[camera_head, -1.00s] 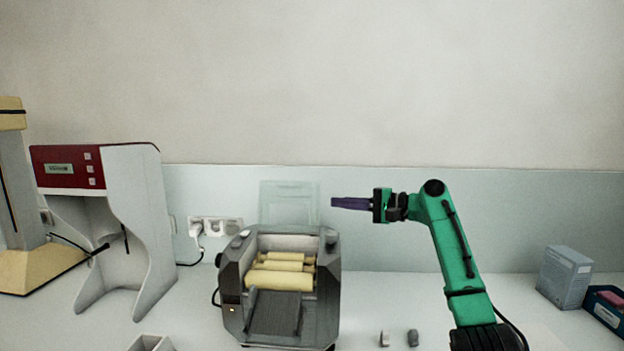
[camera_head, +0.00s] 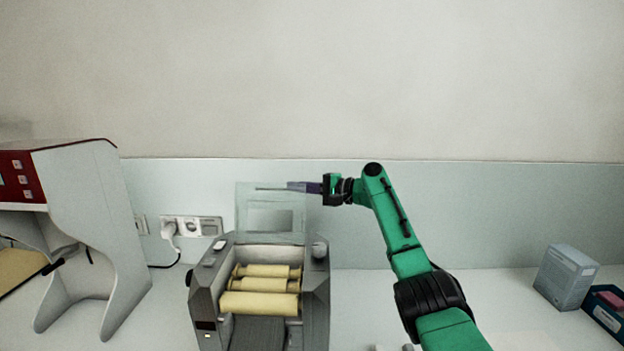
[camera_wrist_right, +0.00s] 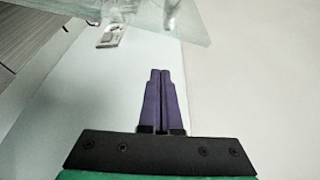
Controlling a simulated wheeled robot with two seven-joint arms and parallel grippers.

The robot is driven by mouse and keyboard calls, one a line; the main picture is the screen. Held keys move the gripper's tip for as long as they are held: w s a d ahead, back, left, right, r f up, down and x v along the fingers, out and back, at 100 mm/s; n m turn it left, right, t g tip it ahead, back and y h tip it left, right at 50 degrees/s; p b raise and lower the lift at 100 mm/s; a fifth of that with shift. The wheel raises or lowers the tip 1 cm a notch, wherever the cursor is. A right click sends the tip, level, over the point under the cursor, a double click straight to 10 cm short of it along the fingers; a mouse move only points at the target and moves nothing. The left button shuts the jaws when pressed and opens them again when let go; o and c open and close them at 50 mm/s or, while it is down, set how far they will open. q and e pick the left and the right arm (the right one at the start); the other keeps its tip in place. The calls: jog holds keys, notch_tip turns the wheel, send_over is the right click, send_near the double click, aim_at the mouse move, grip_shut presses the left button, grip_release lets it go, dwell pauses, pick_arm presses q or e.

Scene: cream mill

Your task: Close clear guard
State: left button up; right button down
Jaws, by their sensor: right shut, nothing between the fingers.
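The clear guard (camera_head: 271,200) stands raised, upright, at the back of the grey roller mill (camera_head: 317,290). The mill's cream rollers (camera_head: 262,287) lie uncovered below it. My right gripper (camera_head: 292,186) is shut and empty, its purple fingers level with the upper right part of the guard in the head view. In the right wrist view its shut fingers (camera_wrist_right: 161,78) point forward, and the guard (camera_wrist_right: 165,14) crosses the top of the picture, apart from the fingertips there. Whether the fingers touch the guard I cannot tell. My left gripper is not in view.
A red and white machine (camera_head: 85,220) stands to the left of the mill. A wall socket (camera_head: 192,226) with a white plug is behind. A pale box (camera_head: 566,277) and a blue bin (camera_head: 606,311) sit at the right. The bench right of the mill is mostly clear.

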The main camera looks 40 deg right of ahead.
aim_at(293, 189)
jog(key=s+a+p, duration=0.1)
jog(key=s+a+r+p, duration=0.1)
jog(key=shift+s+a+p, duration=0.2)
jog(key=shift+a+p, duration=0.1)
jog(key=shift+p, duration=0.05)
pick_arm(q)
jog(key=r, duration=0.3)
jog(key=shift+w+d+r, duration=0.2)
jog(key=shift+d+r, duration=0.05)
pick_arm(e)
jog(key=shift+s+a, duration=0.2)
jog(key=shift+a, duration=0.05)
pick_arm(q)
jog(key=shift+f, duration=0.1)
